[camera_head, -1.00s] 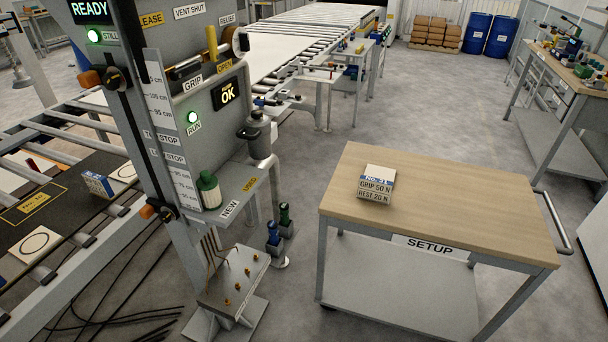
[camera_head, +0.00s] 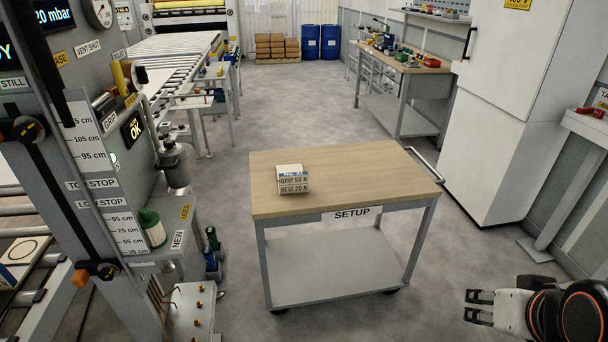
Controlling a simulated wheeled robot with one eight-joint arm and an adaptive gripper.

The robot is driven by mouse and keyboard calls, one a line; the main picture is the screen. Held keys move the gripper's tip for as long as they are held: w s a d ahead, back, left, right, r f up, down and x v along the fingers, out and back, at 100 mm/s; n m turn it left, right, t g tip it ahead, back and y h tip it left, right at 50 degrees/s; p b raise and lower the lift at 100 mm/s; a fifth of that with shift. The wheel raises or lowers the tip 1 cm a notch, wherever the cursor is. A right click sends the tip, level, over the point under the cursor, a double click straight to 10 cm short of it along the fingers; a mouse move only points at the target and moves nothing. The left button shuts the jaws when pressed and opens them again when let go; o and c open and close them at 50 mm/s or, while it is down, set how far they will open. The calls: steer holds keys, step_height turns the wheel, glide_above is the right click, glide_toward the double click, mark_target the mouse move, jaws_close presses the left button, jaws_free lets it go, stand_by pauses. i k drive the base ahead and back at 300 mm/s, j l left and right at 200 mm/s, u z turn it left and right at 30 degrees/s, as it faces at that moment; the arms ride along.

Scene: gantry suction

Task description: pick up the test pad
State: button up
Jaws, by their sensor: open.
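A small pale block (camera_head: 292,179) with printed labels, reading "GRIP 50 N" and "REST 20 N", sits on the wooden top of the SETUP cart (camera_head: 345,175), left of its middle. It is the likeliest test pad, but no label I can read names it so. My gripper (camera_head: 470,306) shows at the lower right, open and empty, with its two fingers pointing left. It is apart from the cart and well to the right of the block.
A grey machine column (camera_head: 95,160) with gauges, labels and a small shelf stands at the left. A white cabinet (camera_head: 510,110) stands at the right, and a workbench (camera_head: 400,65) behind the cart. Grey floor is clear between cart and cabinet.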

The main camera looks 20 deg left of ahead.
mark_target(293, 180)
steer(key=u, duration=0.95)
steer(key=i+l, duration=0.2)
steer(key=i, duration=0.45)
steer(key=i+l, duration=0.2)
steer(key=i, duration=0.5)
steer(key=i+l+z, duration=0.1)
steer(key=i, duration=0.55)
steer(key=l, duration=0.1)
